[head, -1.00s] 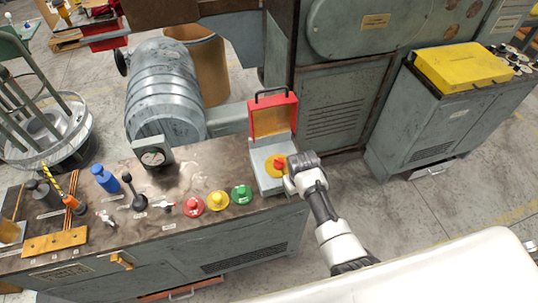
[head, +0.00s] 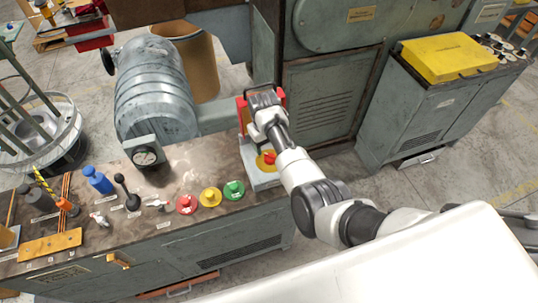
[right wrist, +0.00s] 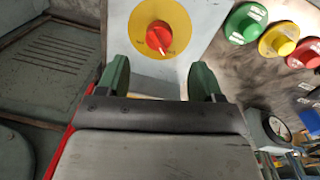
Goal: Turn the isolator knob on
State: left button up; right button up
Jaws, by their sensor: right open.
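The isolator knob (head: 269,157) is a red handle on a yellow disc, on a grey box (head: 263,180) at the bench's right end. In the right wrist view the red knob (right wrist: 159,38) sits at top centre on its yellow disc (right wrist: 177,16), its white mark toward the lower right. My right gripper (head: 264,98) is beyond the knob, in front of the box's raised red lid (head: 241,112), which it mostly hides. In the right wrist view its green fingers (right wrist: 160,78) are apart, with nothing between them, and clear of the knob. My left gripper is out of view.
Red (head: 186,204), yellow (head: 210,197) and green (head: 234,190) buttons stand left of the box. A round gauge (head: 145,155) and several levers are further left. A tall grey machine cabinet (head: 325,105) stands behind the lid.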

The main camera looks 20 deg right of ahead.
aim_at(269, 155)
jog(key=f, duration=0.2)
jog(key=f+b, duration=0.1)
jog(key=f, duration=0.4)
jog(key=shift+w+d+f, duration=0.1)
jog(key=shift+d+f, duration=0.15)
jog(key=shift+d, duration=0.05)
jog(key=shift+c, duration=0.2)
jog(key=c, duration=0.9)
